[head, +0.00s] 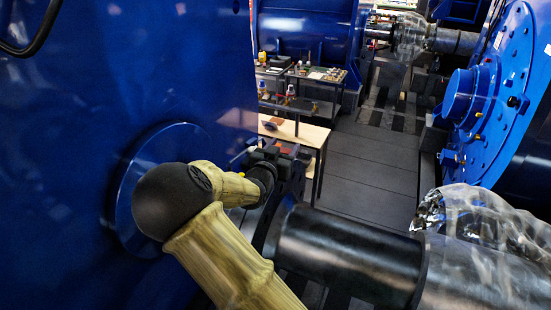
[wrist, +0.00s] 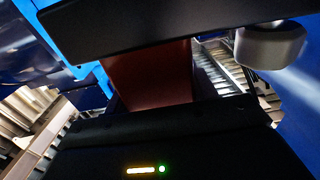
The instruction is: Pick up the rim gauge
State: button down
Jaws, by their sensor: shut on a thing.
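My gripper (head: 277,152) is at the end of my arm, in front of the large blue machine, and shows small and dark in the head view. It is shut on a red-brown piece, which looks to be the rim gauge (wrist: 150,75). In the wrist view this piece shows as a flat face between the dark gripper parts above and below. Its ends and full shape are hidden. A little red also shows at the gripper in the head view, too small to make out.
A large blue machine face (head: 80,90) fills the left. A thick dark shaft (head: 345,250) lies below and right of my gripper. A wooden-topped bench (head: 305,133) stands behind it, with another loaded table (head: 318,74) farther back. Grey floor (head: 370,165) is clear right of the bench.

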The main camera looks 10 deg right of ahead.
jog(key=shift+r, duration=0.15)
notch_tip(320, 180, up, 10)
jog(key=b, duration=0.2)
dwell(0.7)
